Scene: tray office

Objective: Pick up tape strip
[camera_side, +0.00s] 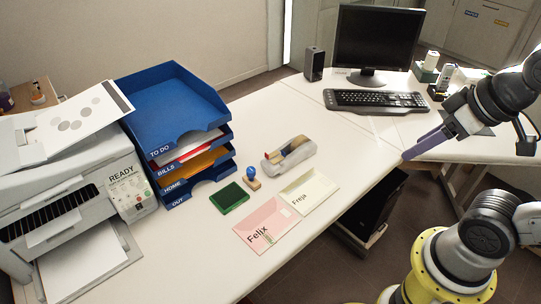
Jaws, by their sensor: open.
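A clear tape dispenser (288,157) with a yellowish roll stands on the white desk, right of the blue letter trays. I cannot make out a separate tape strip at its cutting end. A small pale mark shows on the lower part of the pink envelope (262,222), too small to tell what it is. A pale yellow envelope (308,194) marked Freja lies beside the pink one marked Felix. My gripper (408,155) is open, near the desk's right edge, well to the right of the dispenser. No object shows between its fingers.
Blue letter trays (175,103) and a printer (72,185) fill the left. A green ink pad (229,197) and a blue-knobbed stamp (251,176) are near the dispenser. A keyboard (375,101) and monitor (376,40) stand behind. The desk between dispenser and gripper is clear.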

